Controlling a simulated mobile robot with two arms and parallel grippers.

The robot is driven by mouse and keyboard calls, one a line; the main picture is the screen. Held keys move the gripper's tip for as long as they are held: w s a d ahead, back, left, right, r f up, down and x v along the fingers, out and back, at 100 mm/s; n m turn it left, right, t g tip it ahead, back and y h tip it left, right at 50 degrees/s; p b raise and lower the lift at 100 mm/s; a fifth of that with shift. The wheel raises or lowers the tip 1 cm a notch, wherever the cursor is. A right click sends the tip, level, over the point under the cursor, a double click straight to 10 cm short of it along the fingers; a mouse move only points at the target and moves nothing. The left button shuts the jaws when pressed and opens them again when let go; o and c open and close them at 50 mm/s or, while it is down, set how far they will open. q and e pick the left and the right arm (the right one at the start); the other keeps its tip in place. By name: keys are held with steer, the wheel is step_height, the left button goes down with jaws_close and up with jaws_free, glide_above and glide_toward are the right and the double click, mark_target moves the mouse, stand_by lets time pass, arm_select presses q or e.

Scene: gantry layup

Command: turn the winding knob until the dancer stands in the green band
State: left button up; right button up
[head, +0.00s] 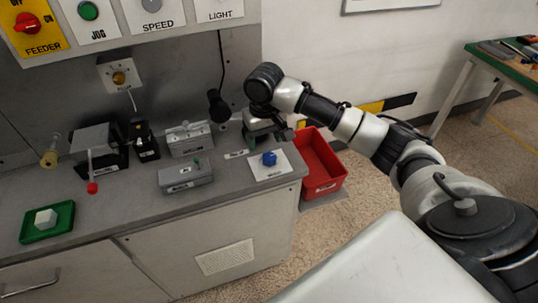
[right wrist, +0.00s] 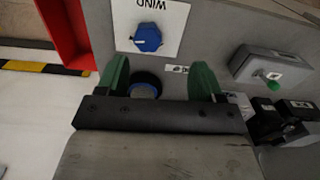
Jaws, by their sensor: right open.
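The blue winding knob (head: 269,158) sits on a white plate on the grey bench top, near its right edge. In the right wrist view the knob (right wrist: 148,37) sits on the plate marked WIND, beyond the fingertips. My right gripper (head: 270,136) is just behind the knob in the head view, apart from it. Its two green fingers (right wrist: 160,80) are spread with a gap between them. A dark round piece (right wrist: 143,84) shows between the fingers; I cannot tell whether it is touched. I cannot make out the dancer or its green band. My left gripper is not in view.
A red bin (head: 322,165) stands right of the bench. Grey boxes (head: 187,176), a red-tipped lever (head: 92,187) and a green tray (head: 47,222) with a white block are to the left. A black piece (head: 218,106) stands out near the back panel.

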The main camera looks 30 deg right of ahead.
mark_target(269, 156)
steer(key=shift+m, duration=0.5)
steer(key=f, duration=0.3)
steer(key=d+f, duration=0.1)
steer(key=f, duration=0.2)
steer(key=d+f, duration=0.1)
steer(key=f, duration=0.2)
steer(key=shift+w+p, duration=0.35)
steer(key=shift+r, duration=0.1)
steer(key=shift+c, duration=0.3)
